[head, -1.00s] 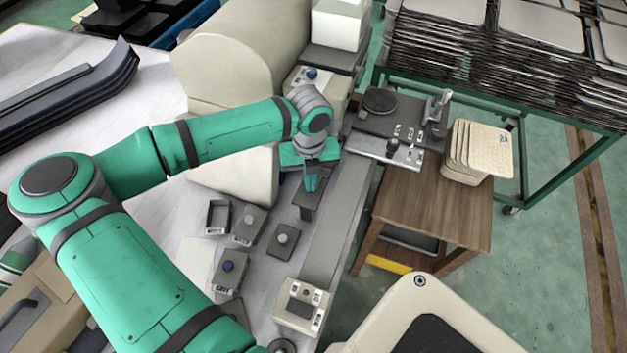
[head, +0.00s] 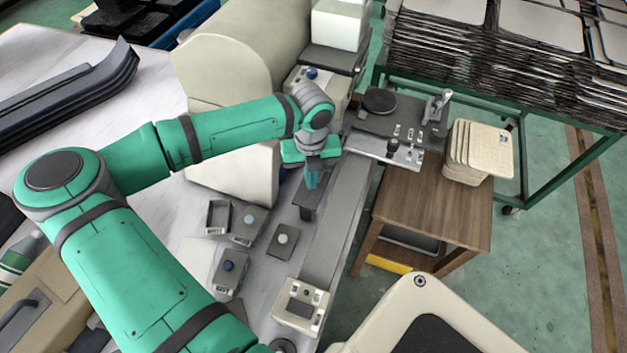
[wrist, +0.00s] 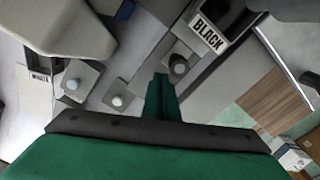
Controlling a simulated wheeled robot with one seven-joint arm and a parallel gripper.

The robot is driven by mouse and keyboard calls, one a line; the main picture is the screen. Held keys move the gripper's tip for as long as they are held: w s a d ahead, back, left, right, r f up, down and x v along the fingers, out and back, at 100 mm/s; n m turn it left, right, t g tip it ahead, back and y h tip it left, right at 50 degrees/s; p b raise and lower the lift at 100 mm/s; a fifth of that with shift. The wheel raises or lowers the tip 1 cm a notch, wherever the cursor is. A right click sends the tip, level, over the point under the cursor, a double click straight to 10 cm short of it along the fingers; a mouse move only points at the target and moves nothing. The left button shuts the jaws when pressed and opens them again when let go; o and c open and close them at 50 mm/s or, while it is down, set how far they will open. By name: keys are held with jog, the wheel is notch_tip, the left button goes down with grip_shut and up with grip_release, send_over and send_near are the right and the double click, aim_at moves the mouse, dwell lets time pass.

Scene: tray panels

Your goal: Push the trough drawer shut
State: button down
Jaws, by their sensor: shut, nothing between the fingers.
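My gripper (head: 312,183) points down with its fingers together and nothing between them. It also shows in the wrist view (wrist: 161,82). In the head view it is over a narrow dark grey piece (head: 308,205) beside the long grey rail, which seems to be the trough drawer. The fingers and wrist hide part of it. I cannot tell whether the fingertips touch it or how far out it stands.
A big beige housing (head: 235,170) stands left of my gripper. Small button boxes (head: 228,268) and an open-topped box (head: 218,217) are at lower left. A beige panel box (head: 300,305) sits at the front. A wooden table (head: 430,215) is to the right.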

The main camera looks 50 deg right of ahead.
notch_tip(320, 180, up, 7)
dwell(0.8)
dwell(0.5)
